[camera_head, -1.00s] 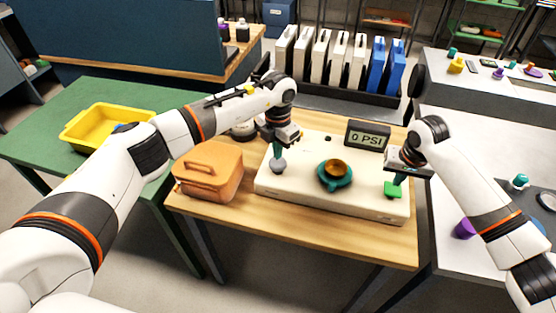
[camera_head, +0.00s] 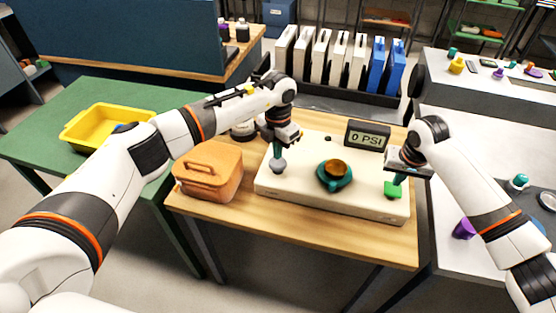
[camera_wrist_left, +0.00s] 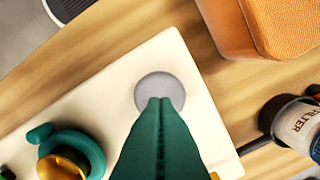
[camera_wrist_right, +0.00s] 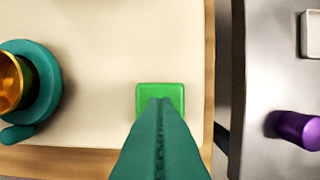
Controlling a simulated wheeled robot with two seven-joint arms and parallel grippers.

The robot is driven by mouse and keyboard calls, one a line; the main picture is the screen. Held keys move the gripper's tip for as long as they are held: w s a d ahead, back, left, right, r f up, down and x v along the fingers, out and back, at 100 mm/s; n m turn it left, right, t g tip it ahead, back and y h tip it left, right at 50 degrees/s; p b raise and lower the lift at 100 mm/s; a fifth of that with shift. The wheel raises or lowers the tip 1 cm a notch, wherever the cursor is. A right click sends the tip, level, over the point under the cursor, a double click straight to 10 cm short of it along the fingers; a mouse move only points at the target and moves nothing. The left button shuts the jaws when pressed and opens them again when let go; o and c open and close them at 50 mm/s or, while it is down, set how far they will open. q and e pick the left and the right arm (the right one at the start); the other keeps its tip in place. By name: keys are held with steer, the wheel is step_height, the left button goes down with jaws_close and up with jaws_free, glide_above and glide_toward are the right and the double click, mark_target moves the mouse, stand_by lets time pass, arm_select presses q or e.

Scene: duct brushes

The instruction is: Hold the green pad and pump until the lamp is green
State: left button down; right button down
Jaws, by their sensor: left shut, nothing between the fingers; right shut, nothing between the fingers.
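The green pad (camera_head: 394,189) is a small square at the right front of a cream panel (camera_head: 300,191). My right gripper (camera_head: 399,179) is shut with its tips at the pad, also seen in the right wrist view (camera_wrist_right: 160,100); I cannot tell if they press it. A grey round knob (camera_head: 278,167) sits at the panel's left. My left gripper (camera_head: 277,155) is shut with its tips at the knob, also seen in the left wrist view (camera_wrist_left: 160,100); contact is unclear. Between them is an amber dome (camera_head: 336,167) on a teal base (camera_head: 334,182). A display (camera_head: 367,136) reads 0 PSI.
An orange case (camera_head: 208,172) stands just left of the panel on the wooden table (camera_head: 240,216). A rack (camera_head: 330,91) of white and blue panels is behind. A purple item (camera_head: 463,229) lies on the right table. The yellow tray (camera_head: 100,128) is far left.

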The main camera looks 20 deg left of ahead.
mark_target(278, 161)
steer(key=shift+f, duration=0.1)
stand_by(0.6)
steer(key=shift+f, duration=1.05)
arm_select(q)
steer(key=shift+f, duration=1.55)
steer(key=shift+r, duration=1.15)
steer(key=shift+f, duration=0.15)
